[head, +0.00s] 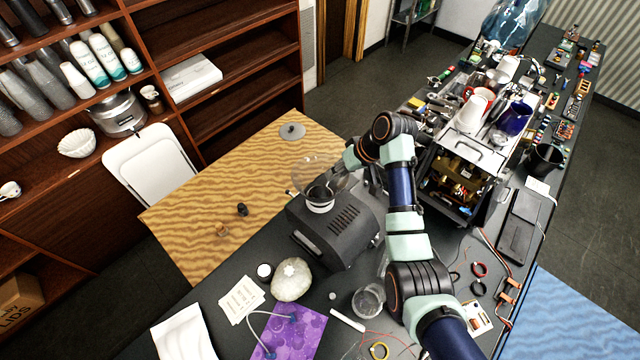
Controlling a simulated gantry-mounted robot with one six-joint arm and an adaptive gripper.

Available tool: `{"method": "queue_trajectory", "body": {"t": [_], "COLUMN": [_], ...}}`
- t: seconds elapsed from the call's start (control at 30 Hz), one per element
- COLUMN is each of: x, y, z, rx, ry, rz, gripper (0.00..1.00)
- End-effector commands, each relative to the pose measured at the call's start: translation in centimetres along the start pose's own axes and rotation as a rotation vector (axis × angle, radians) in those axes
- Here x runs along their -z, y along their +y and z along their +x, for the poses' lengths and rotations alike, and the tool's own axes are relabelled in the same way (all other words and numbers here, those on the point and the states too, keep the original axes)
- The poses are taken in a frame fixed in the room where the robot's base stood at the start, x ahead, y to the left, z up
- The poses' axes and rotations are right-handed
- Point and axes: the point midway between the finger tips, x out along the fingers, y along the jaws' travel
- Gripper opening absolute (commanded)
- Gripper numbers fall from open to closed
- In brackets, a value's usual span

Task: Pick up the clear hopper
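The clear hopper (308,170) is a see-through funnel in the head view. It sits upright on top of the dark grinder (338,230), above a white collar. My gripper (333,183) reaches in from the right and overlaps the hopper's right side in the picture. Its fingers are small and partly seen against the clear wall. I cannot tell whether they touch the hopper or how far apart they are.
A grey round lid (292,131) and small dark parts lie on the wooden table (190,215). A glass jar (368,300), a pale round object (291,279) and a purple mat (290,333) lie in front. An opened brewer (462,180) stands to the right.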

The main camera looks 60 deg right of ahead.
Motion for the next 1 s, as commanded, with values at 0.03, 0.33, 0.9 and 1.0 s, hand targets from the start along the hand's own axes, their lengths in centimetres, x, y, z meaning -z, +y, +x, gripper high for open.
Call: {"method": "queue_trajectory", "body": {"t": [0.03, 0.33, 0.9, 1.0], "x": [0.0, 0.0, 0.5, 1.2], "y": [0.0, 0.0, -0.3, -0.9], "z": [0.0, 0.0, -0.8, -2.5], "rx": [0.000, 0.000, 0.000, -0.001], "ry": [0.000, 0.001, 0.005, 0.007], "rz": [0.000, -0.001, -0.003, -0.004], "gripper": [0.34, 0.00, 0.00, 0.00]}}
